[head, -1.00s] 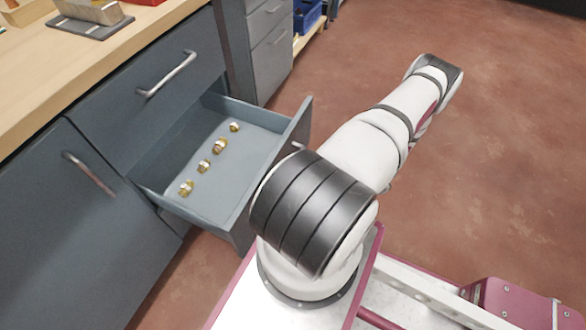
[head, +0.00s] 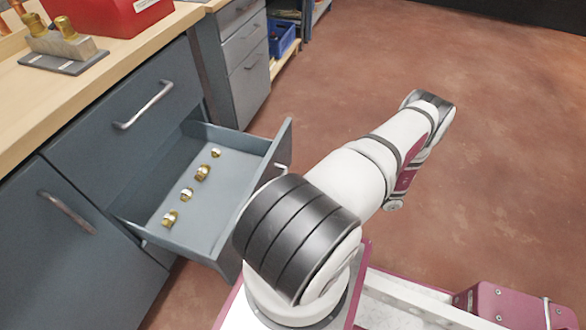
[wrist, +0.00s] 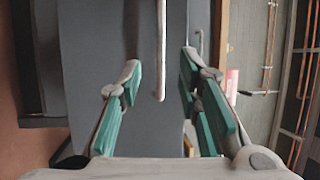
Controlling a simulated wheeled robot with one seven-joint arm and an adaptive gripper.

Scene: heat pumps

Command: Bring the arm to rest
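My arm (head: 372,168) reaches out over the floor, to the right of the open drawer, in the head view. My gripper is hidden in the head view. In the wrist view my gripper (wrist: 160,75) has its two green-padded fingers wide apart with nothing held between them. A grey front with a vertical bar handle (wrist: 161,50) shows beyond the fingers; I cannot tell how far away it is.
The open drawer (head: 232,215) holds several brass fittings (head: 203,172) in a row. Above it is a wooden worktop (head: 30,105) with a red box (head: 105,14) and a grey stand (head: 62,62). The floor (head: 490,170) at right is clear.

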